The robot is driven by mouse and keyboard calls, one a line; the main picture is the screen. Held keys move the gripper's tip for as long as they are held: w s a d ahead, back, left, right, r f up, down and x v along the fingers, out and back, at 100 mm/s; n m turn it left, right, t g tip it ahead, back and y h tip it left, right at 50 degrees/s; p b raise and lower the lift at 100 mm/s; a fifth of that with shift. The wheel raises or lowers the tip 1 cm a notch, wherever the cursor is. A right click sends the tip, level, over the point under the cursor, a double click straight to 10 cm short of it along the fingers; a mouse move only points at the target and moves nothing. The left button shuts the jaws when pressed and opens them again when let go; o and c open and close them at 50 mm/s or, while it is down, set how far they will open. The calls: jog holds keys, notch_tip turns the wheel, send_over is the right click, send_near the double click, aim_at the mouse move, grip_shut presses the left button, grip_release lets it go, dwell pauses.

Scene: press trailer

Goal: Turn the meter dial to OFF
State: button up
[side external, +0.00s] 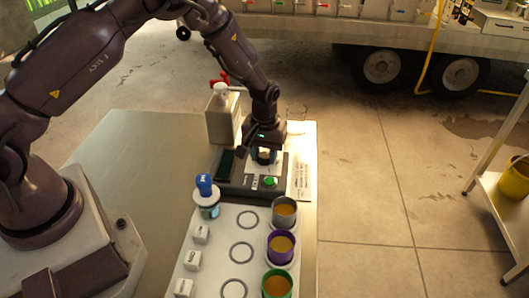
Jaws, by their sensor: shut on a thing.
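The meter is a dark box (237,187) on the far part of the metal table, with a round green button (270,181) and a dark panel at its left. My gripper (264,156) points down over the back right of the meter. It is shut on the meter dial, which is mostly hidden between the fingers. The dial's marks, the OFF position and its present setting cannot be read.
A pale jug (222,123) with a red top stands just behind the meter, and a clear glass (296,117) behind right. In front are a blue-topped bottle (206,192), several white blocks, and grey (284,213), purple (281,248) and green cups (277,286) of brown liquid.

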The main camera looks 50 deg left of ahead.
aim_at(265, 155)
jog(key=shift+n, duration=0.8)
jog(key=o, duration=0.9)
jog(key=shift+r, duration=0.1)
notch_tip(265, 155, up, 13)
jog(key=shift+f, duration=0.1)
